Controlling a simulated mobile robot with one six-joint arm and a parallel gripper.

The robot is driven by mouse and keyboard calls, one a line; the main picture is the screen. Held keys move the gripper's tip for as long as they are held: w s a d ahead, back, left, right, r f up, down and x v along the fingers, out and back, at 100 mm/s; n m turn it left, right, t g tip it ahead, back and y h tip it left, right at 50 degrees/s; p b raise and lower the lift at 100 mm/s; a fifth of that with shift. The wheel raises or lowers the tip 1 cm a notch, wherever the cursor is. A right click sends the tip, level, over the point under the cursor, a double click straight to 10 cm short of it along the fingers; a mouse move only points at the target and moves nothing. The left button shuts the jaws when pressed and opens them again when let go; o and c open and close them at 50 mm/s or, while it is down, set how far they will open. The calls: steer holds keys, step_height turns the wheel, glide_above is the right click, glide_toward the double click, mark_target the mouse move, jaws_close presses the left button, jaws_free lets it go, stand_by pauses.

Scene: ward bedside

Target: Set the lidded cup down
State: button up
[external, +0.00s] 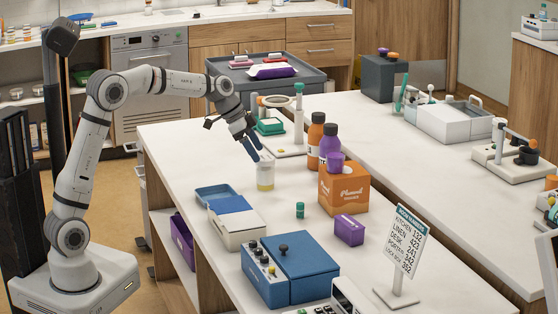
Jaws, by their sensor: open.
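A small clear cup (265,179) with pale yellow contents stands upright on the white counter, below and just right of my gripper. Its top looks pale grey-blue; whether a lid is on it is too small to tell. My gripper (251,149) is open and points down at the upper left of the cup. The fingers are close to the cup's top; I cannot tell whether they touch it.
Orange and purple bottles (323,146) and an orange tissue box (343,189) stand right of the cup. A ring stand (297,125) is behind it. A blue tray (216,193) and a white box (238,228) lie in front. Bare counter (190,150) is left.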

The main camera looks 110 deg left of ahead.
steer(key=v, duration=0.4)
steer(key=shift+w+d, duration=0.1)
steer(key=w+d+f, duration=0.1)
steer(key=w+d, duration=0.1)
steer(key=d, duration=0.8)
steer(key=w+d+f+m+g+h, duration=0.1)
steer(key=w+d, duration=0.1)
steer(key=d, duration=0.8)
steer(key=w+d+f+h, duration=0.1)
steer(key=w+d, duration=0.2)
steer(key=d, duration=0.7)
steer(key=shift+f+m+g, duration=0.1)
steer(key=shift+m+g, duration=0.3)
steer(key=s+d+f+m+g, duration=0.1)
steer(key=s+d+f, duration=0.3)
steer(key=d, duration=0.6)
steer(key=s+d+f+m+g, duration=0.1)
steer(key=s+d+f, duration=0.3)
steer(key=s+d, duration=0.5)
steer(key=shift+s+d, duration=0.25)
steer(key=shift+d, duration=0.85)
